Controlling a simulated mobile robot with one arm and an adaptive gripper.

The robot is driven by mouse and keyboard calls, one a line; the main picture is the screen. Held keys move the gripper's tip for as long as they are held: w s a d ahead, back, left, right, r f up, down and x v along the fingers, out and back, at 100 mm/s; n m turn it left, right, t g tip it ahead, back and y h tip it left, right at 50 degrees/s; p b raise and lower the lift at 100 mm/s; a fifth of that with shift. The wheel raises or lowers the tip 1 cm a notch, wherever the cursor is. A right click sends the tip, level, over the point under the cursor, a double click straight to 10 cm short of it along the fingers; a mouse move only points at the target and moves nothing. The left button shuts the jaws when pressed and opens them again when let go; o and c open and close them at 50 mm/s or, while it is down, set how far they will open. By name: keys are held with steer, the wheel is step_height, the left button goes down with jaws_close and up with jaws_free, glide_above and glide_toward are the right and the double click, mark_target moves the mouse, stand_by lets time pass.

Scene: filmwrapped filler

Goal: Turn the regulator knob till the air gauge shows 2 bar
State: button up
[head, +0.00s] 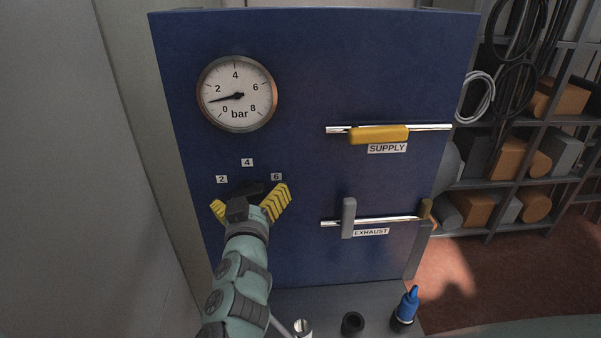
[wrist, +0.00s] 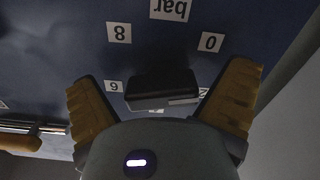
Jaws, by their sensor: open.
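The air gauge (head: 237,94) is a round white dial at the panel's upper left. Its black needle points left and slightly down, between 0 and 2, at about 1 bar. The regulator knob (wrist: 163,90) is a dark bar in the wrist view, with a 6 label (wrist: 114,86) and a partly hidden 2 label (wrist: 203,92) beside it. My gripper (head: 250,197) is open in front of the panel, below the 2, 4 and 6 labels. In the wrist view its yellow fingers (wrist: 165,77) are spread on both sides of the knob, apart from it. The head view does not clearly show the knob behind my gripper.
The yellow supply handle (head: 378,134) lies along its pipe on the right. The grey exhaust handle (head: 348,218) stands across the lower pipe. A blue-topped item (head: 408,304) and dark cups (head: 352,323) stand below the blue panel (head: 300,70). Shelves are at right.

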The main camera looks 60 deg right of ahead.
steer(key=shift+s, duration=0.15)
steer(key=c, duration=1.2)
steer(key=shift+m, duration=0.4)
steer(key=m+b, duration=0.2)
steer(key=m, duration=0.2)
steer(key=shift+a+m, duration=0.1)
steer(key=shift+m, duration=0.2)
steer(key=m, duration=0.1)
steer(key=m+b, duration=0.1)
steer(key=m, duration=0.3)
steer(key=shift+w+a, duration=0.15)
steer(key=shift+w, duration=0.1)
steer(key=shift+r+m, duration=0.1)
steer(key=shift+m, duration=0.2)
steer(key=o, duration=1.2)
